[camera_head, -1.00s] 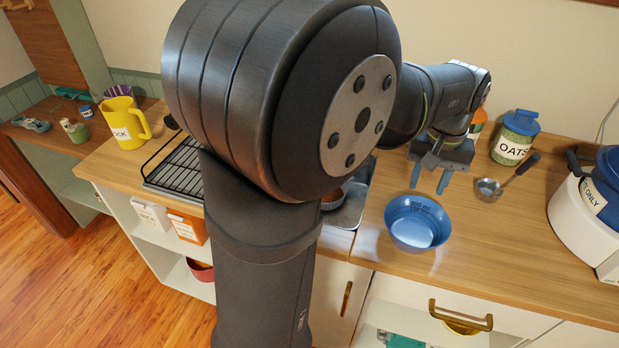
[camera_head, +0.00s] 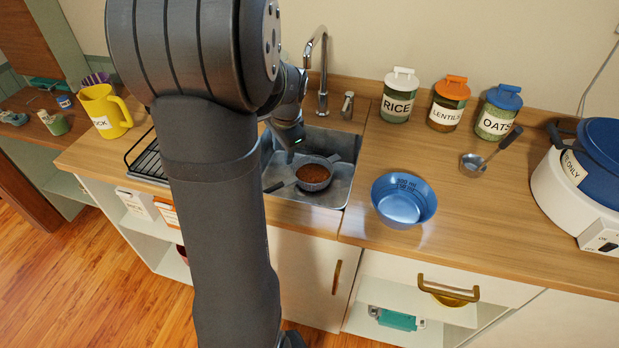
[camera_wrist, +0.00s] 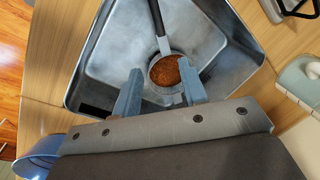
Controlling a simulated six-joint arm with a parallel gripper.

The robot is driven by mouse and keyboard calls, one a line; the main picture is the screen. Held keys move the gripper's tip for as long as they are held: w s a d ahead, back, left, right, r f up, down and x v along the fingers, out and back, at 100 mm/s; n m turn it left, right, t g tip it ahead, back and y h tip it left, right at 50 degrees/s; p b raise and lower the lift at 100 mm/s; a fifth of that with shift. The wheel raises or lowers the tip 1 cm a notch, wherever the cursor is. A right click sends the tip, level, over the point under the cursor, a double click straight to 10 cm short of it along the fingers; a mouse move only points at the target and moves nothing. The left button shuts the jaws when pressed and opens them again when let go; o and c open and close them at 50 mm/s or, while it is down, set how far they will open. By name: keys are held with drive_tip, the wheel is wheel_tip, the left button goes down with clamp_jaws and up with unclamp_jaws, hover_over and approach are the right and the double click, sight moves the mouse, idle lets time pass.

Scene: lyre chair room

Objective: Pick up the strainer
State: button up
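The strainer (camera_head: 311,176) sits in the metal sink with a brown grainy load in it and a dark handle pointing left in the head view. In the wrist view the strainer (camera_wrist: 165,72) lies ahead of my gripper (camera_wrist: 160,75), its handle pointing up, away from the fingers. My gripper is open, with blue-grey fingers apart and nothing between them that I can see gripped. The fingertips overlap the bowl's near side in the wrist view; I cannot tell the height gap. In the head view my arm hides most of the gripper.
The sink (camera_head: 338,191) has raised walls and a faucet (camera_head: 322,75) behind it. A blue bowl (camera_head: 404,202) and a small ladle (camera_head: 474,165) stand on the counter to the right. Rice (camera_head: 399,96), lentils (camera_head: 448,104) and oats (camera_head: 497,113) jars line the back. A black rack (camera_head: 143,160) lies left.

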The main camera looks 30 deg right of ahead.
sight(279, 184)
drive_tip(key=f, duration=0.4)
drive_tip(key=w+f, duration=0.1)
drive_tip(key=f, duration=0.3)
drive_tip(key=w+f, duration=0.1)
drive_tip(key=f, duration=0.2)
drive_tip(key=shift+w+a+f, duration=0.15)
drive_tip(key=shift+f, duration=0.25)
drive_tip(key=shift+w+a+f, duration=0.1)
drive_tip(key=shift+w+f, duration=0.1)
drive_tip(key=shift+f, duration=0.65)
drive_tip(key=shift+w+a+f, duration=0.1)
drive_tip(key=shift+w+f, duration=0.1)
drive_tip(key=shift+f, duration=0.65)
drive_tip(key=shift+w+a+f, duration=0.1)
drive_tip(key=shift+w+f, duration=0.1)
drive_tip(key=shift+f, duration=0.65)
drive_tip(key=shift+d, duration=0.1)
clamp_jaws()
